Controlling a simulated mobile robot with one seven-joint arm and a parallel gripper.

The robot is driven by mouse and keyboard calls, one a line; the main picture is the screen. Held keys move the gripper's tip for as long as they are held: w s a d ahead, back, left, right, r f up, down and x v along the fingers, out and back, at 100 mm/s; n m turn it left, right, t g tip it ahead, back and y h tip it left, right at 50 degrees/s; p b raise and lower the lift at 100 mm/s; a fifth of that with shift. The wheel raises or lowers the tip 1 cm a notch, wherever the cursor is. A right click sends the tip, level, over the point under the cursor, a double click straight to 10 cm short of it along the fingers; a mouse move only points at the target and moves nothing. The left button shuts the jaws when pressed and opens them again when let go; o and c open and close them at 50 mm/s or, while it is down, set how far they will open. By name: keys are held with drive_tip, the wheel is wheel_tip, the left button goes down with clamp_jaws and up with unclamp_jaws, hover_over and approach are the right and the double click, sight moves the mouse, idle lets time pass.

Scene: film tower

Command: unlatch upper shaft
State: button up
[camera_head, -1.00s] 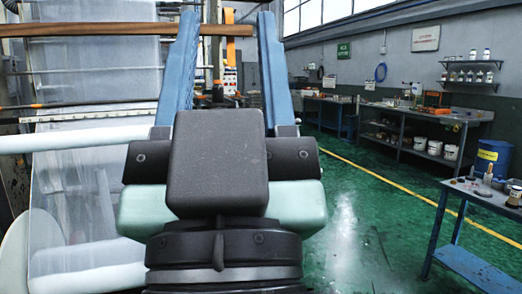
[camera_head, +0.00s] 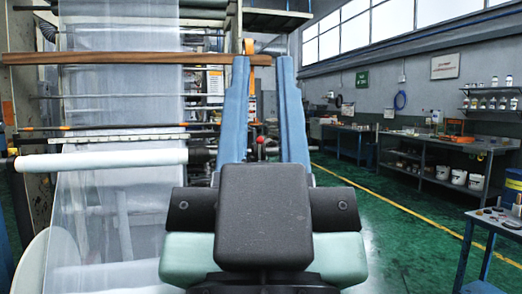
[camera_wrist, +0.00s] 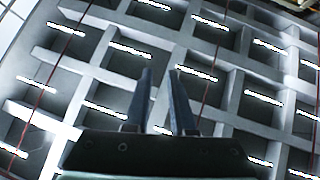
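My gripper (camera_head: 263,72) points up and away, with two long blue fingers apart and nothing between them. The wrist view also shows the two fingers (camera_wrist: 161,80) apart and empty against the ceiling. A brown roller (camera_head: 130,59) crosses higher up, behind the fingertips. I cannot tell which is the upper shaft. A lever with a red knob (camera_head: 261,140) shows behind and between the fingers. My gripper hides part of the machine's right side; no latch is clearly visible.
Clear film (camera_head: 110,215) hangs down the machine at the left. A workbench (camera_head: 445,145) runs along the right wall, with a small blue table (camera_head: 497,220) nearer. Green floor (camera_head: 395,235) is open between the machine and the benches.

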wheel_tip(320, 180, up, 20)
drive_tip(key=p, duration=2)
drive_tip(key=shift+r, duration=0.2)
clamp_jaws()
drive_tip(key=shift+f, duration=0.15)
